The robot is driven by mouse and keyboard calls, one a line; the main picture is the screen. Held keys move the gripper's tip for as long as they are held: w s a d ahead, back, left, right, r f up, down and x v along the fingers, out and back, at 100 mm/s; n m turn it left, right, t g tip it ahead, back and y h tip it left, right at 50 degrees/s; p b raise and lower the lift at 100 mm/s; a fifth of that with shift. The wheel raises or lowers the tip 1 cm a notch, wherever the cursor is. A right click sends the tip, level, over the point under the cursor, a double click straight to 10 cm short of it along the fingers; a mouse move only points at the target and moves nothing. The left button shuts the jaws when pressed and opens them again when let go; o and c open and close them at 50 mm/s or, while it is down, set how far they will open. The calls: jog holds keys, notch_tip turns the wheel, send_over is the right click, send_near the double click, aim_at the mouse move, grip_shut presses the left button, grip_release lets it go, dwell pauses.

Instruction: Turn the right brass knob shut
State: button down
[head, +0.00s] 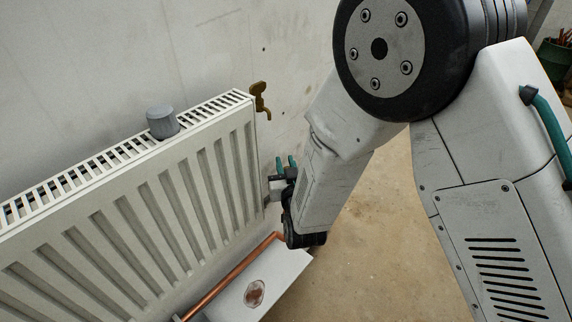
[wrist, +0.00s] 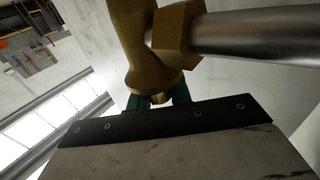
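A brass valve (head: 260,97) sticks out at the top right end of the white radiator (head: 225,170) in the head view. My gripper (head: 286,162) is beyond the radiator's right end, lower in the picture than that valve, with two teal fingertips apart. In the wrist view a brass fitting (wrist: 145,45) with a hexagonal nut fills the top middle, close to the camera, and partly hides the fingers. A small brass piece (wrist: 158,98) shows between the teal fingertips of my gripper; I cannot tell whether they touch it.
A grey cap (head: 163,121) stands on the radiator's top grille. A copper pipe (head: 228,279) runs below, beside a white ledge (head: 285,275) with a reddish-brown mark. A silver pipe (wrist: 260,35) joins the nut in the wrist view. Bare floor (head: 385,250) lies right of the ledge.

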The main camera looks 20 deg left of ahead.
jog(key=shift+w+d+m+t+h, duration=0.1)
jog(key=shift+m+t+h, duration=0.3)
jog(key=shift+m+h, duration=0.45)
jog(key=c, duration=1.3)
grip_release()
jog(key=v, duration=0.8)
